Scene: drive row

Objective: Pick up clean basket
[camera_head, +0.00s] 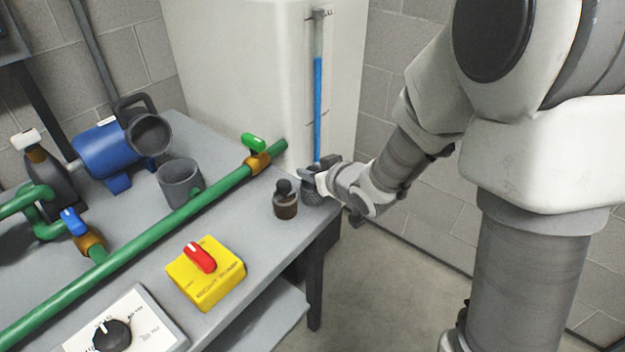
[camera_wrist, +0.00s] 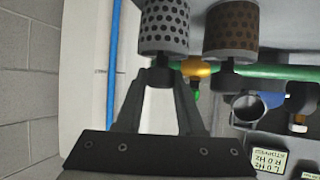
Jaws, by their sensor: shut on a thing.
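The clean basket is a grey perforated cylinder with a dark knob on top. In the head view the basket (camera_head: 312,197) is at the table's back right corner, partly hidden by my gripper (camera_head: 312,176). In the wrist view my gripper (camera_wrist: 162,76) is shut on the knob of the basket (camera_wrist: 164,27). I cannot tell whether the basket touches the table. A similar brown, dirty-looking basket (camera_head: 286,206) stands upright just left of it, also visible in the wrist view (camera_wrist: 232,30), apart from my fingers.
A green pipe (camera_head: 222,187) with a green-handled valve (camera_head: 254,144) runs behind the baskets. A white tank (camera_head: 250,70) with a blue level gauge (camera_head: 317,100) stands behind. A yellow box with a red switch (camera_head: 208,275) is at the table's front. Floor right of the table is clear.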

